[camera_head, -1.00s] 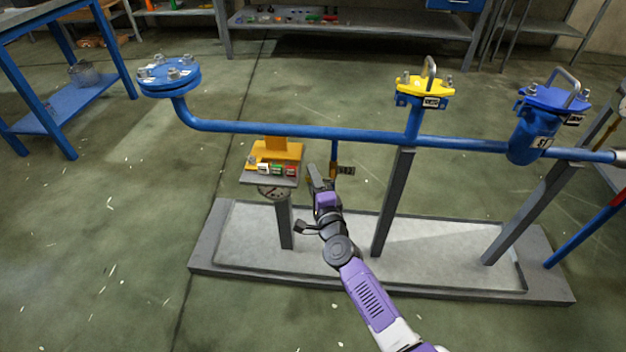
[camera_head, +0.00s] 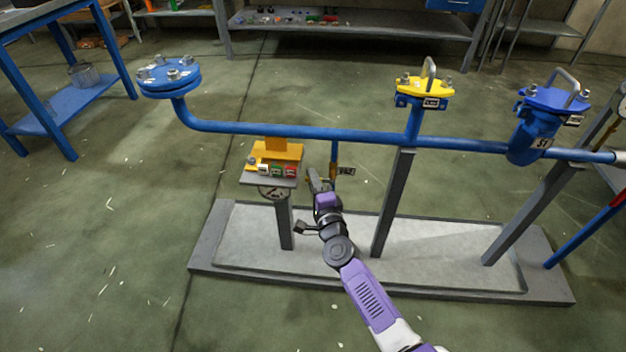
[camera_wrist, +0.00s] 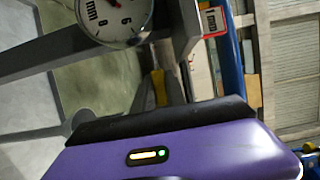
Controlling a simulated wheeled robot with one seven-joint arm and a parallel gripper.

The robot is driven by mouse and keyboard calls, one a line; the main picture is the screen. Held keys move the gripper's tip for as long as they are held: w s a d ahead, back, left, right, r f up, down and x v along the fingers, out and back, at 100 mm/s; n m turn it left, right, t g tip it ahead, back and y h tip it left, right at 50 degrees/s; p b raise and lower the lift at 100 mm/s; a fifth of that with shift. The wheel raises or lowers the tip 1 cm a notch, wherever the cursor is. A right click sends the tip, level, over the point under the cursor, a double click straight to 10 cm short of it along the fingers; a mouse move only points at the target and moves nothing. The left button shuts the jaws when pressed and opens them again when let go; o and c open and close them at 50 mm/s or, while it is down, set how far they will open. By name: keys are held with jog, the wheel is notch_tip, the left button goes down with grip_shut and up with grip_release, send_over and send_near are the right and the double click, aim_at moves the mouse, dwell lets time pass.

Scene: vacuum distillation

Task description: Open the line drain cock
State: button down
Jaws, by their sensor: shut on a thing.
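The line drain cock (camera_head: 335,172) hangs below the blue line (camera_head: 300,131) on a short blue stub, with a small dark tag (camera_head: 346,171) beside it. My gripper (camera_head: 318,178) is at the cock, just left of the stub in the head view. In the wrist view, a yellow lever (camera_wrist: 158,88) shows beyond the purple gripper body, at the dark fingers. My gripper is shut on it; the exact contact is largely hidden.
Left of my gripper stands a post with a tag shelf (camera_head: 268,180) and a gauge, which shows close by in the wrist view (camera_wrist: 112,18). Grey supports (camera_head: 392,205) rise from a bunded tray (camera_head: 225,268). A yellow-capped fitting (camera_head: 425,88) and a blue strainer (camera_head: 530,135) stand right.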

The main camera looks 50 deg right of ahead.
jog(key=shift+p, duration=0.7)
dwell(0.3)
jog(key=n+p, duration=0.1)
jog(key=p, duration=0.1)
jog(key=n+g+p, duration=0.1)
jog(key=p, duration=0.2)
jog(key=shift+s+f+n, duration=0.1)
jog(key=shift+f+n, duration=0.2)
jog(key=shift+s+d+f+n+g+h+p, duration=0.15)
jog(key=shift+s+d+f+n+g+p, duration=0.45)
jog(key=shift+n+p, duration=1.15)
jog(key=shift+s+d+f+n+g+h+p, duration=0.1)
jog(key=shift+s+f+n+g+p, duration=0.2)
jog(key=shift+f+n+g+p, duration=1.45)
jog(key=shift+s+d+r+n+g+h+p, duration=0.15)
jog(key=shift+s+d+n+p, duration=0.35)
jog(key=shift+p, duration=2.4)
jog(key=shift+a, duration=0.15)
jog(key=c, duration=1.4)
grip_release()
jog(key=shift+o, duration=0.2)
jog(key=shift+w, duration=0.1)
